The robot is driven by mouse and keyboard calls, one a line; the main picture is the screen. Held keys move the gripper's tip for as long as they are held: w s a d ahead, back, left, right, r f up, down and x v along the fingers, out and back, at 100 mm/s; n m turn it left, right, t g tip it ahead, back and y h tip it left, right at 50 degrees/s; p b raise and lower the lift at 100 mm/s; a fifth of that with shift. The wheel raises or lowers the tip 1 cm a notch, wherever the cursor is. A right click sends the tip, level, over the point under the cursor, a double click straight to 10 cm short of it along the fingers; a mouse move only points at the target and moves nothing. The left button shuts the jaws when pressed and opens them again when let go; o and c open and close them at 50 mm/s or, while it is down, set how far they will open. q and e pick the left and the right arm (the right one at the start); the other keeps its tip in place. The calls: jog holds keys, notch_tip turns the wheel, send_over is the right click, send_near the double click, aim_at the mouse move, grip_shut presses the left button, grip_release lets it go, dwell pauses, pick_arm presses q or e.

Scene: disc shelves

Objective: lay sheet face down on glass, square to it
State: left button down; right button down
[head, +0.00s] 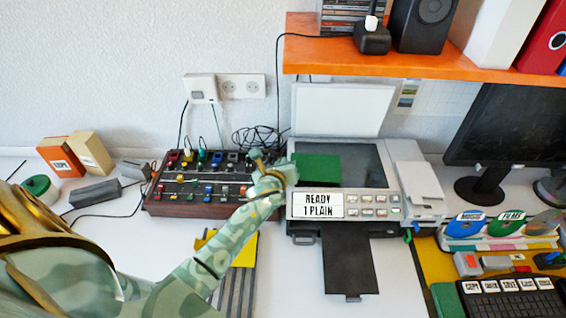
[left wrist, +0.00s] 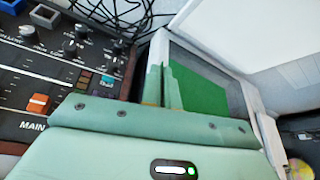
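A plain green sheet (head: 320,169) is over the left part of the scanner's dark glass (head: 366,165) in the head view. I cannot tell whether it lies flat on the glass or slightly above. The scanner lid (head: 342,110) stands open behind. My left gripper (head: 284,172) is at the glass's left edge, at the sheet's left end. In the left wrist view its fingers (left wrist: 165,86) are close together, with the green sheet (left wrist: 200,90) extending from them over the glass. My right gripper is not in view.
The scanner's front panel (head: 318,205) reads "READY 1 PLAIN". A mixing console (head: 200,185) with knobs stands left of the scanner. An orange shelf (head: 420,64) hangs above at the back right. A monitor (head: 510,125) and disc holders (head: 500,224) are at the right.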

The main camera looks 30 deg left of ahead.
pick_arm(q)
jog(key=shift+f, duration=0.15)
jog(key=shift+f+b, duration=0.4)
jog(key=shift+f, duration=0.2)
dwell(0.3)
jog(key=c, duration=1.6)
grip_release()
